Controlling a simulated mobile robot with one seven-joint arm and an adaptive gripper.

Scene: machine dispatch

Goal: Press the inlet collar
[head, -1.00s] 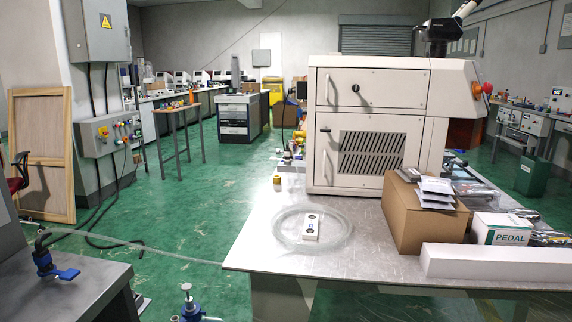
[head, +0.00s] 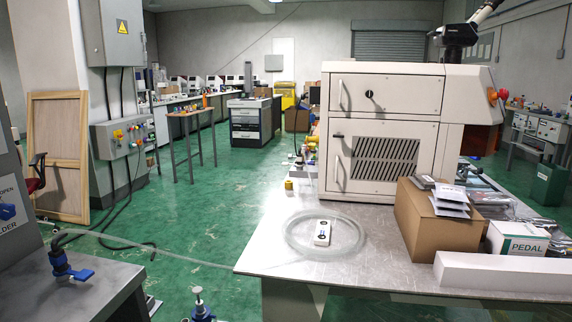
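I cannot make out an inlet collar for certain. A cream machine (head: 386,85) stands on the metal table (head: 265,258), with small fittings and a thin tube along its left side, too small to tell apart. A coil of clear tubing (head: 288,240) lies on the table around a small white block with dark round marks (head: 322,232). A blue-handled valve (head: 62,262) sits on the grey bench at left. Another blue valve-like fitting (head: 198,305) shows at the bottom edge, partly cut off. My gripper is not in view.
A clear hose (head: 150,250) runs from the left bench valve towards the table. A brown carton (head: 435,222), a PEDAL box (head: 515,240) and a long white box (head: 500,272) crowd the table's right. Green floor (head: 220,200) lies open between bench and table.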

